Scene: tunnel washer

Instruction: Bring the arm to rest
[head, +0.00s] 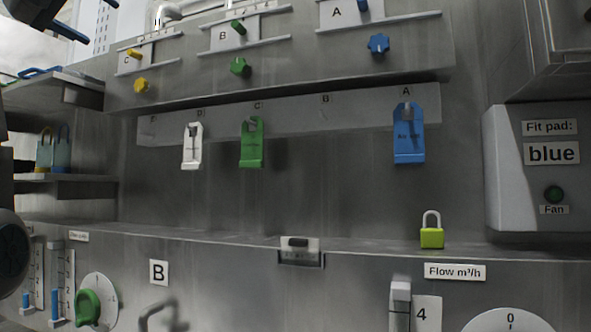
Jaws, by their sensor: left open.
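My left gripper (98,22) is at the top left corner, in front of the back panel and partly cut off by the picture's edge. Its two dark fingers stand apart, with nothing visible between them. It is above and to the left of the yellow knob, touching nothing that I can see. A dark rounded part of my arm shows at the left edge. My right gripper is not in view.
Blue (409,135), green (251,142) and white (192,146) tags hang on the rail. A yellow-green padlock (432,238) stands on the ledge. Coloured knobs line the panel above. A side shelf (75,178) holds padlocks at left. A grey box (520,170) reads "Fit pad: blue".

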